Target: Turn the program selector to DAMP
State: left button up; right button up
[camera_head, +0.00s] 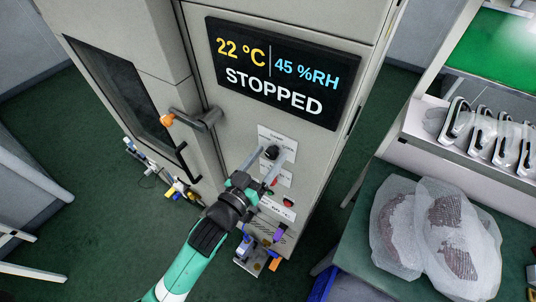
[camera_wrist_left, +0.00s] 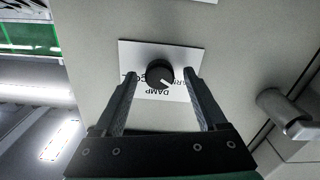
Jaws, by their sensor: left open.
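The program selector is a round black knob (camera_head: 271,152) on a white label plate on the cabinet front. In the left wrist view the knob (camera_wrist_left: 159,73) shows a short white pointer mark toward the lower right. The word DAMP (camera_wrist_left: 159,91) is printed upside down just below the knob there; other words are partly hidden by my fingers. My left gripper (camera_head: 272,156) is open, with one finger on each side of the knob; in the wrist view small gaps appear beside it, and contact is not clear. My right gripper is not in view.
The cabinet display (camera_head: 272,72) reads 22 °C, 45 %RH, STOPPED. A door handle (camera_head: 195,120) with an orange tip is left of the panel. More labels and controls sit below the knob. A bench (camera_head: 375,262) at right holds bubble-wrapped parts (camera_head: 435,235); several lamps (camera_head: 480,130) stand behind.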

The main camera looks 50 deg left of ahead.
pick_arm(q)
jog(key=shift+w, duration=0.2)
grip_shut()
dwell(0.3)
